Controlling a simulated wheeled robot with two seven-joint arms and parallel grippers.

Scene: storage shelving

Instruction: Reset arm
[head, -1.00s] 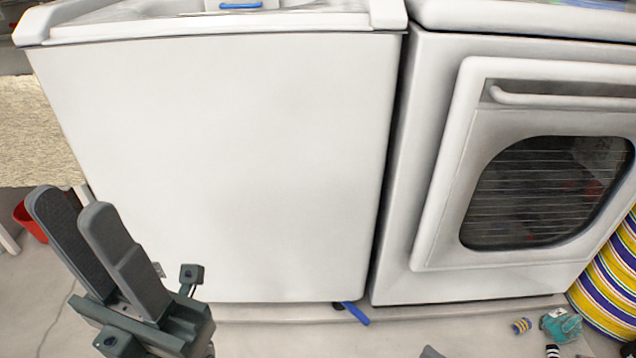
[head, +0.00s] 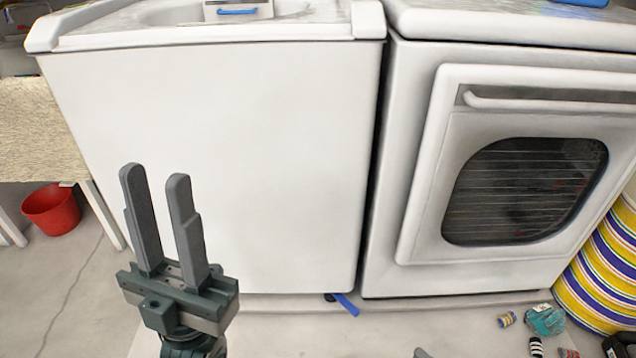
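My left gripper (head: 154,170) points upward in the lower left of the head view. Its two dark grey fingers stand apart with an empty gap between them. It is in front of the white washer-like machine (head: 215,160), and nothing is held. Of my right gripper, at most a small dark tip shows at the bottom edge, too little to tell its state.
A white front-loading machine (head: 405,180) with a dark window stands at the right. A red bucket (head: 52,212) sits on the floor under a table (head: 40,130). A striped container (head: 600,270) and small items, including a teal one (head: 545,319), lie at lower right.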

